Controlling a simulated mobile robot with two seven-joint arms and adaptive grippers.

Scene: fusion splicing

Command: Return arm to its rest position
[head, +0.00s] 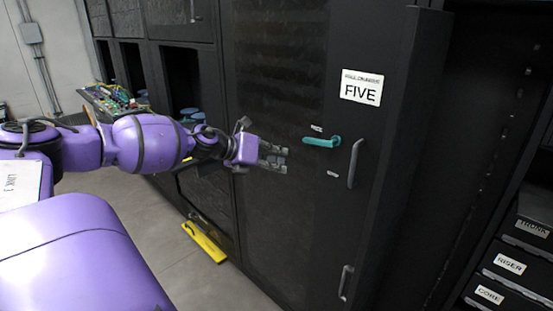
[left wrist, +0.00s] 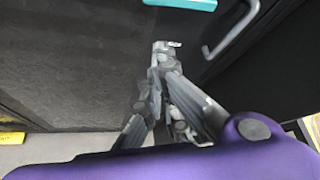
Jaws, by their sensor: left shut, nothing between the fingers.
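My left arm (head: 150,143) is purple and reaches in from the left in the head view, stretched out toward a tall dark cabinet. My left gripper (head: 284,159) is in front of the cabinet door, to the left of and a little below a teal handle (head: 322,142). It is shut and holds nothing. In the left wrist view the fingers (left wrist: 165,50) come together at their tips, and part of the teal handle (left wrist: 182,4) shows at the top edge, apart from them. My right gripper is not in view.
The cabinet door (head: 285,230) carries a label reading FIVE (head: 361,87) and a dark pull handle (head: 354,163). Labelled drawers (head: 508,263) stand at the right. A yellow object (head: 204,243) lies on the floor by the cabinet. A board with electronics (head: 112,100) is behind my arm.

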